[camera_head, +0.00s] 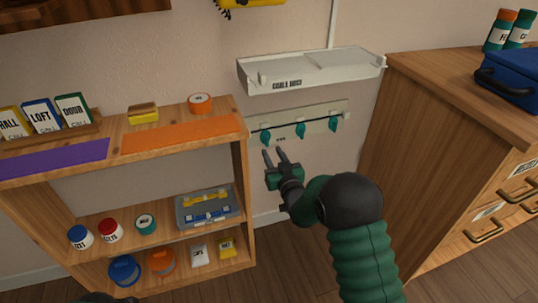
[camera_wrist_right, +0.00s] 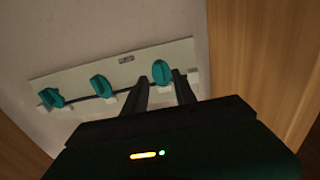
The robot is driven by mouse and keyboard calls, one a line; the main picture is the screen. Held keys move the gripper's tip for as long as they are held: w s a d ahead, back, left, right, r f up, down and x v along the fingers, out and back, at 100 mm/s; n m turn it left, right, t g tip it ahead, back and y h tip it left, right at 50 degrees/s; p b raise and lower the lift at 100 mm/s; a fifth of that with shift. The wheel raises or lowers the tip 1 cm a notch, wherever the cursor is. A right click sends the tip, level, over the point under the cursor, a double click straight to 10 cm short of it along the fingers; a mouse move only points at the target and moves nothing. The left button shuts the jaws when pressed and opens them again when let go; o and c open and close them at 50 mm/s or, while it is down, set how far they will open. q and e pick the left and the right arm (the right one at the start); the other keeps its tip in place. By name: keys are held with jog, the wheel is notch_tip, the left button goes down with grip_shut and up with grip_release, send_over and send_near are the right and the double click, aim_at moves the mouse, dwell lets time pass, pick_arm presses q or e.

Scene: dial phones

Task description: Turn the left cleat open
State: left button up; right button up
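A pale strip (camera_head: 313,117) on the wall carries three teal cleats along a dark line. The left cleat (camera_head: 266,135) is nearest the shelf; the middle cleat (camera_head: 300,130) and right cleat (camera_head: 333,124) follow. My right gripper (camera_head: 274,153) is open and empty, its fingertips just below the left cleat. The right wrist view appears upside down, by the label's place; there the left cleat (camera_wrist_right: 161,72) sits at the right, just beyond and between the spread fingers (camera_wrist_right: 160,84). I cannot tell whether they touch. My left gripper is not in view.
A white wall ledge (camera_head: 310,72) juts out above the strip. A wooden shelf (camera_head: 245,165) with jars, tapes and boxes stands close on the left. A wooden drawer cabinet (camera_head: 425,140) stands on the right, with a blue bag (camera_head: 510,82) on top.

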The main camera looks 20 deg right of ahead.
aim_at(267, 144)
jog(key=w+b, duration=0.1)
jog(key=w, duration=0.2)
jog(key=shift+w+f, duration=0.15)
jog(key=shift+f, duration=0.05)
jog(key=shift+w+r, duration=0.15)
jog(key=shift+w, duration=0.35)
grip_shut()
